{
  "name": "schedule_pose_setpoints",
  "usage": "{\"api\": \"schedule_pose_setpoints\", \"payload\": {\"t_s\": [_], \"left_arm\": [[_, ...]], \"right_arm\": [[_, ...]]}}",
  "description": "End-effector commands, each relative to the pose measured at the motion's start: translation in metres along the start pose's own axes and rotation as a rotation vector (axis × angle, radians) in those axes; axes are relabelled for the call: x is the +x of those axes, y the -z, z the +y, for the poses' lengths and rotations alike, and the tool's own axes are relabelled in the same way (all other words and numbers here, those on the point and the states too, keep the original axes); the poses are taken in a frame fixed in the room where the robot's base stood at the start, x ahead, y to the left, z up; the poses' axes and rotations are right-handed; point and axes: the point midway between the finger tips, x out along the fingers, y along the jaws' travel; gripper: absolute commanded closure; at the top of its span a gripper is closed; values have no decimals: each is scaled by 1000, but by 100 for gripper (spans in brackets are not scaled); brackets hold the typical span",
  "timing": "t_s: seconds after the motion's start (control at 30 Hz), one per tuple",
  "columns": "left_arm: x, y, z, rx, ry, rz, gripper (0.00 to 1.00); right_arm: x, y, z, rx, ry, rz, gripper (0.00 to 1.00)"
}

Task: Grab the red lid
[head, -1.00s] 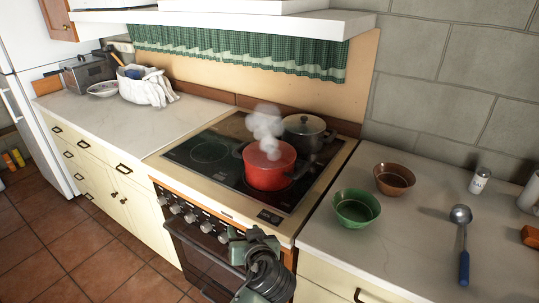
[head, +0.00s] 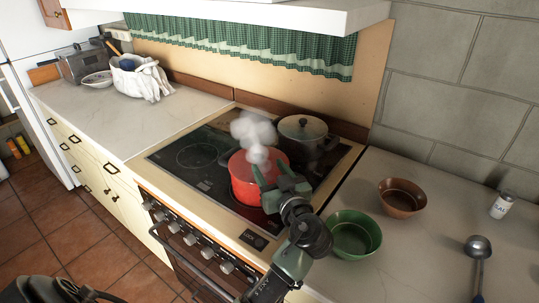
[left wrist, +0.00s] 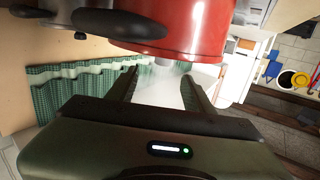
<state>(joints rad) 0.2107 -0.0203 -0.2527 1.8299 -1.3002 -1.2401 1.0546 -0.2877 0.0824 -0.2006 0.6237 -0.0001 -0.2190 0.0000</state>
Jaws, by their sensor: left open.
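A red pot (head: 247,188) stands on the stove's black glass hob. Its top looks closed by the red lid (head: 240,160), partly hidden by white steam and my gripper. The red pot's side (left wrist: 200,35) fills the top of the left wrist view, upside down, with a dark handle. My left gripper (head: 270,174) is open and empty, its two fingers at the pot's right front near the rim. In the left wrist view its fingers (left wrist: 160,88) are spread with nothing between them. I cannot tell whether they touch the pot. My right gripper is not in view.
A lidded grey pot (head: 305,138) stands behind on the hob. A green bowl (head: 354,235) and a brown bowl (head: 402,198) sit on the right counter, with a salt shaker (head: 502,206) and a ladle (head: 479,255). A hood (head: 240,18) overhangs the stove. The left counter is mostly clear.

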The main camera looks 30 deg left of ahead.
Motion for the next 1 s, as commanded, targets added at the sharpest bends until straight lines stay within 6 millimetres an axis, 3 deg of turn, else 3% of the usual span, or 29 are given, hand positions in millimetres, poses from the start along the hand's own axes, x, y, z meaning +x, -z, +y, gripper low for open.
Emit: {"api": "schedule_pose_setpoints", "payload": {"t_s": [0.2, 0.5, 0.7, 0.93, 1.0], "left_arm": [[17, 2, -1, 3, 2, 2, 48], [57, -2, -7, 7, 2, 2, 48], [77, -6, -6, 3, 1, -1, 48], [78, -8, -6, 1, 0, -2, 48], [78, -8, -6, 1, 0, -2, 65]], "right_arm": [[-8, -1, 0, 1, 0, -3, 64], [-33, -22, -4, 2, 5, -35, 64], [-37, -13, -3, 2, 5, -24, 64], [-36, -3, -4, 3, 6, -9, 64], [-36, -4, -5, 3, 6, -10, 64]]}}
